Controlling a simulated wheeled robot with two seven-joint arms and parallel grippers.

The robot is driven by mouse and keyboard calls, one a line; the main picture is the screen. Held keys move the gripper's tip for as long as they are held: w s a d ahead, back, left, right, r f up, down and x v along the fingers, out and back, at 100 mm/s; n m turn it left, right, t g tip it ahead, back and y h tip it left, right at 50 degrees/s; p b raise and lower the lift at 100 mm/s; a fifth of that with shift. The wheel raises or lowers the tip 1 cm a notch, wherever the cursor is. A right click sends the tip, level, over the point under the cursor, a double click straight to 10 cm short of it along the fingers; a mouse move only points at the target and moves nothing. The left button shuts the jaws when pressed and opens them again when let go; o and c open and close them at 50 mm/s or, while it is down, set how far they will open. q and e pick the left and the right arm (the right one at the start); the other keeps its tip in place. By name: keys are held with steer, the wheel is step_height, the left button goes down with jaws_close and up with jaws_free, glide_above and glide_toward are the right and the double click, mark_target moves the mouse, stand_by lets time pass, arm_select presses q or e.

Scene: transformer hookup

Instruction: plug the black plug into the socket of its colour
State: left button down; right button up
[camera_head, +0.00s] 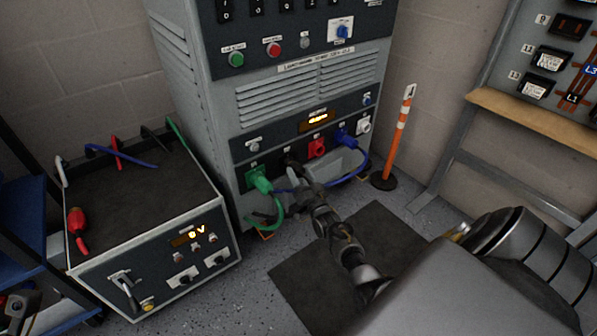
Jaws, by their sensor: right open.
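The cabinet's lower panel (240,152) has a row of coloured sockets. A dark shape that looks like the black plug (291,163) is at the position between the green and red sockets. It is small and partly covered by my gripper, so I cannot tell how far in it sits. My right gripper (301,182) is open, right in front of this dark shape; its arm comes from the lower right. I cannot tell whether the fingers touch the plug.
The red socket (316,148) is close by. A test box (150,262) stands left, with a red plug (77,222) on top. An orange-white post (396,140) stands right.

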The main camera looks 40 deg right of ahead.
mark_target(308, 179)
steer(key=shift+s+r+p, duration=0.1)
steer(key=shift+s+p, duration=0.8)
steer(key=shift+s, duration=0.95)
steer(key=p+v, duration=0.1)
steer(key=v, duration=1)
steer(key=shift+p, duration=0.35)
steer(key=shift+w, duration=0.1)
